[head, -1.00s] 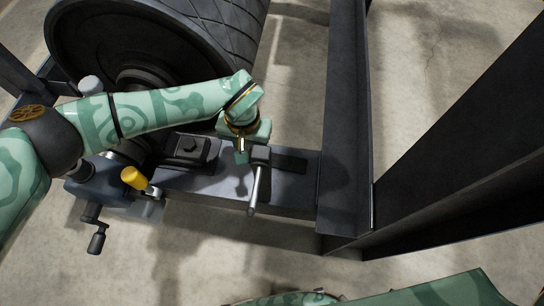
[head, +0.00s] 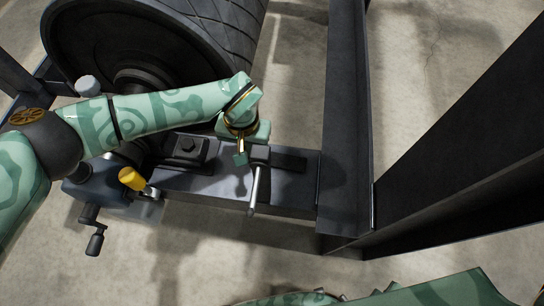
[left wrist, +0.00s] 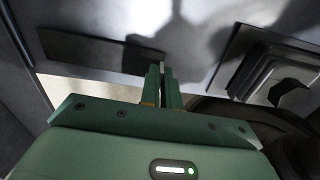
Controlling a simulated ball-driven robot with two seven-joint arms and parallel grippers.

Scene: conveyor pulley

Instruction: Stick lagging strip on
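A flat dark strip, which looks like the lagging strip (head: 290,162), lies on the grey steel ledge (head: 215,188); it also shows in the left wrist view (left wrist: 90,48). My left gripper (head: 241,158) points down at the ledge, just left of the strip and a dark block with a pale rod (head: 254,190). In the left wrist view its fingers (left wrist: 164,85) are together, with no clear object between them. The strip's near end reaches close to the fingertips; I cannot tell if they touch. The pulley (head: 215,25) with diamond-grooved covering stands behind my left arm. My right gripper is out of view.
A bolted black block (head: 187,150) sits on the ledge left of my gripper. A yellow-handled thing (head: 131,179) and a crank (head: 95,243) are further left. A dark steel upright (head: 346,130) bounds the right side. Concrete floor lies below.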

